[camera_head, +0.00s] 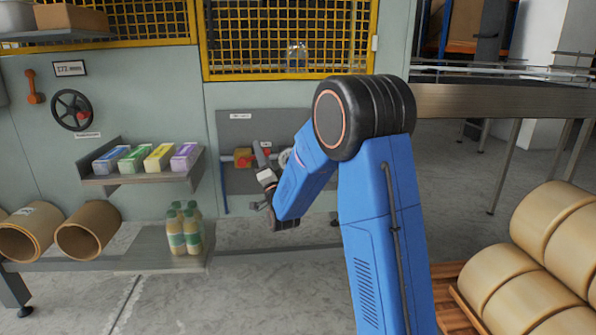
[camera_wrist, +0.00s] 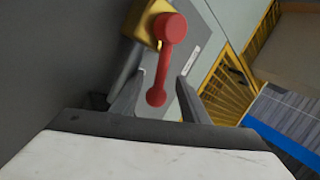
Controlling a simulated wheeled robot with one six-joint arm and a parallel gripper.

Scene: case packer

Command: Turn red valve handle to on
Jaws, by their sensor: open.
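The red valve handle (camera_wrist: 164,65) shows in the wrist view as a bar with a round hub at the top and a rounded knob at its lower end. Its hub sits on a yellow valve body (camera_wrist: 140,20). My gripper (camera_wrist: 160,76) is open, with one finger on each side of the bar near the knob. I cannot tell whether either finger touches it. I cannot read an on or off mark.
A shelf (camera_head: 140,180) with several small cartons is left of the panel, and bottles (camera_head: 184,230) stand on a lower shelf. A black handwheel (camera_head: 72,110) is on the wall. Large rolls (camera_head: 540,260) lie at the right. Open floor lies below the panel.

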